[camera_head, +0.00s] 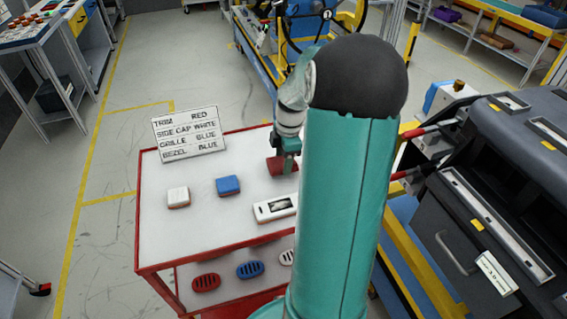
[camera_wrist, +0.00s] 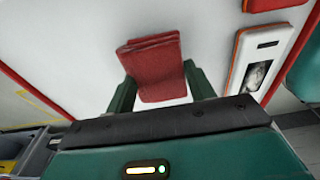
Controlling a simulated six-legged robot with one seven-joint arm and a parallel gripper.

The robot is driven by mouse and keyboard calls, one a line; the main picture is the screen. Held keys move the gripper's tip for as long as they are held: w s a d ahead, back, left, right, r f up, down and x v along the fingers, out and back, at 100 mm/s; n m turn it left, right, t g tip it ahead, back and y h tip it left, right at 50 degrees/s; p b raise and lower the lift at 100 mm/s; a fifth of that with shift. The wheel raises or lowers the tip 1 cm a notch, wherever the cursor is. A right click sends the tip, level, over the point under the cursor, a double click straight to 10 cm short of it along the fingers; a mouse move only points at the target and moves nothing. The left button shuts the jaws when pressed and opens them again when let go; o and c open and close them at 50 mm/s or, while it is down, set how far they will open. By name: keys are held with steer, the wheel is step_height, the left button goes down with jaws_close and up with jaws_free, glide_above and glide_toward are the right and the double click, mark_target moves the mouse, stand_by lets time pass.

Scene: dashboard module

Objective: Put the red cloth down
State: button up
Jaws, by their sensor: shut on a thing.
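The red cloth (camera_head: 281,166) is a folded, dark red pad at the right part of the white table top, partly hidden by my arm. In the wrist view the cloth (camera_wrist: 155,62) sits between the two green fingers of my gripper (camera_wrist: 160,76), which is shut on it. In the head view my gripper (camera_head: 287,153) points down at the table. I cannot tell whether the cloth touches the table top or hangs just above it.
The red-framed table (camera_head: 185,238) holds a white block (camera_head: 178,197), a blue block (camera_head: 228,185), a white panel piece (camera_head: 275,207) and a label sign (camera_head: 188,133). Slotted red (camera_head: 206,282) and blue (camera_head: 250,269) pieces lie on its lower shelf. A dark dashboard module (camera_head: 500,200) stands at right.

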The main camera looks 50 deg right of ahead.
steer(key=shift+f, duration=0.8)
steer(key=shift+f, duration=0.1)
steer(key=o, duration=0.9)
steer(key=shift+o, duration=0.2)
step_height(320, 180, up, 12)
steer(key=d, duration=0.1)
steer(key=a+r+m+t+h, duration=0.1)
steer(key=a+r+m, duration=0.15)
steer(key=a, duration=0.65)
steer(key=a+r+m+h, duration=0.15)
steer(key=a+r, duration=0.25)
steer(key=a, duration=0.4)
steer(key=s+a+m+t, duration=0.2)
steer(key=s+a+m, duration=0.2)
steer(key=a, duration=0.4)
steer(key=s+a+m+t+y, duration=0.1)
steer(key=s+a+m, duration=0.3)
steer(key=a, duration=0.5)
steer(key=shift+s+r+t, duration=0.35)
steer(key=shift+s+t, duration=0.15)
steer(key=shift+s, duration=0.6)
